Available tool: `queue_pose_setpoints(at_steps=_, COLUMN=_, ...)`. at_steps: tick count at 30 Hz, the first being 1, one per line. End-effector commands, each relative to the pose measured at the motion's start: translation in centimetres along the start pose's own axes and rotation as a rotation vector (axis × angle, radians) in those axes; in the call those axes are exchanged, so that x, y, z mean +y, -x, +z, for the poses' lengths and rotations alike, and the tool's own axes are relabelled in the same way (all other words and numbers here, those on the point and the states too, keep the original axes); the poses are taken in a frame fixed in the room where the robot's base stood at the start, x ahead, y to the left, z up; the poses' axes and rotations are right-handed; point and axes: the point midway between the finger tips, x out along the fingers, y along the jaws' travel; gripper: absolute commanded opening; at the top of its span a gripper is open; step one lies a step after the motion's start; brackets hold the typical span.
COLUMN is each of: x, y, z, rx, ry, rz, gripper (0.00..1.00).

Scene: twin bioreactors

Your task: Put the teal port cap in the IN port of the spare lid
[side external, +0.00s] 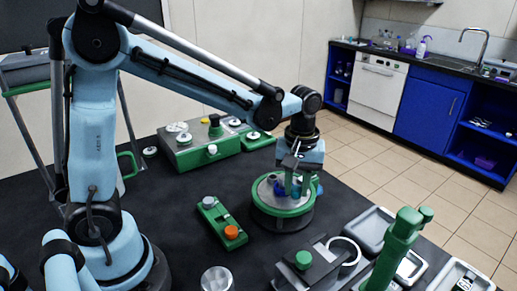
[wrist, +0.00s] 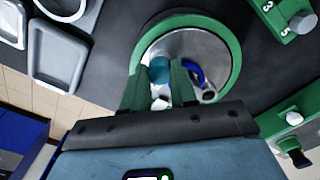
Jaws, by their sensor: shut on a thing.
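The spare lid (side external: 283,211) is a round metal disc with a green rim, lying on a dark round stand on the table. It also shows in the wrist view (wrist: 232,55). My gripper (side external: 297,188) points down over the lid, its fingers around the teal port cap. In the wrist view the teal port cap (wrist: 159,70) sits between the fingertips of my gripper (wrist: 160,82). A blue ring-like part (wrist: 195,72) is on the lid right beside the right finger. The fingers hide the surface under the cap; I cannot tell whether the cap touches a port.
A green block with an orange knob (side external: 231,232) lies left of the lid. A grey device with a green knob (side external: 304,260), a tall green handle (side external: 396,245) and grey trays (side external: 372,228) stand at the front right.

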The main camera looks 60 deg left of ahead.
Motion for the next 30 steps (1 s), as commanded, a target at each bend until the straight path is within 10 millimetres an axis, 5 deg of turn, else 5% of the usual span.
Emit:
queue_pose_setpoints(at_steps=5, x=0.0, y=-0.3, z=0.0, rx=0.000, ry=0.000, rz=0.000, gripper=0.00)
queue_pose_setpoints(at_steps=6, x=0.0, y=-0.2, z=0.0, rx=0.000, ry=0.000, rz=0.000, gripper=0.33)
queue_pose_setpoints(at_steps=10, x=0.0, y=-0.2, z=0.0, rx=0.000, ry=0.000, rz=0.000, gripper=0.52)
queue_pose_setpoints(at_steps=22, x=0.0, y=0.4, z=0.0, rx=0.000, ry=0.000, rz=0.000, gripper=0.52)
queue_pose_setpoints(at_steps=30, x=0.0, y=4.2, z=0.0, rx=0.000, ry=0.000, rz=0.000, gripper=0.52)
